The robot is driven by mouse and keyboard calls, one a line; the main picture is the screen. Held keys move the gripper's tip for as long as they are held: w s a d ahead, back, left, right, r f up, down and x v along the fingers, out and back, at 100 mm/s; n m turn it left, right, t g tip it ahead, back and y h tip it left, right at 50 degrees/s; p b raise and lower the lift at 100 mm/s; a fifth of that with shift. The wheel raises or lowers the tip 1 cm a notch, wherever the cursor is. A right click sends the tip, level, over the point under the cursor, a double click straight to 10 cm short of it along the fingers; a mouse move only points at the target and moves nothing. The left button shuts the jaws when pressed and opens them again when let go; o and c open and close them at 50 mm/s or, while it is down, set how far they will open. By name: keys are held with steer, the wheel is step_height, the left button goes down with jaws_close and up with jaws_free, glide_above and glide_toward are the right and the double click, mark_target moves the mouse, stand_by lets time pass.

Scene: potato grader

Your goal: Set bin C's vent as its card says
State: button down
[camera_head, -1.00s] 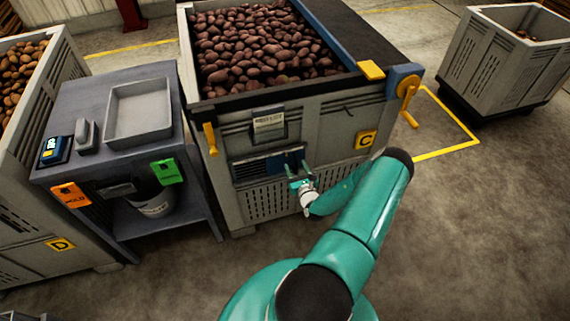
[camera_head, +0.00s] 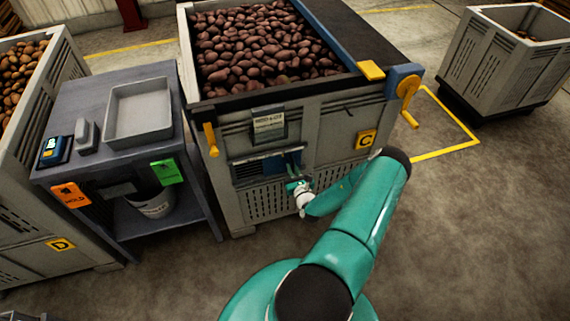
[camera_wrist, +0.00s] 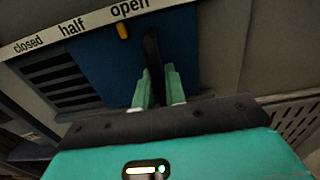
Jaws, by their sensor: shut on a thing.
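Bin C (camera_head: 335,138) is a grey crate of dark red potatoes with a yellow C plate (camera_head: 365,140). Its card (camera_head: 269,125) hangs on the front; its text is too small to read surely. Below is the vent, with dark slats (camera_wrist: 62,84) at left and a blue sliding plate (camera_wrist: 105,75). The scale strip (camera_wrist: 50,38) reads closed, half, open. The plate's yellow pointer (camera_wrist: 123,31) is under the left part of "open". My gripper (camera_wrist: 158,88) is shut on the plate's black upright handle (camera_wrist: 152,50); it also shows in the head view (camera_head: 297,187).
A grey table (camera_head: 105,165) with a tray (camera_head: 138,110), orange and green tags and a bucket stands left of bin C. Bin D is at far left. A yellow crank (camera_head: 407,95) sticks out at bin C's right corner.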

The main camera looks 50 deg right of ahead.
mark_target(273, 165)
steer(key=shift+w+a, duration=0.55)
steer(key=shift+a, duration=0.4)
steer(key=shift+w+a, duration=0.55)
steer(key=shift+a, duration=0.4)
steer(key=shift+w+a, duration=0.55)
steer(key=shift+a, duration=0.5)
steer(key=shift+w+a, duration=0.5)
steer(key=shift+a, duration=0.3)
steer(key=shift+w+a, duration=0.5)
steer(key=shift+a, duration=0.35)
steer(key=shift+w+a, duration=0.5)
steer(key=shift+a, duration=0.3)
steer(key=c, duration=0.8)
jaws_free()
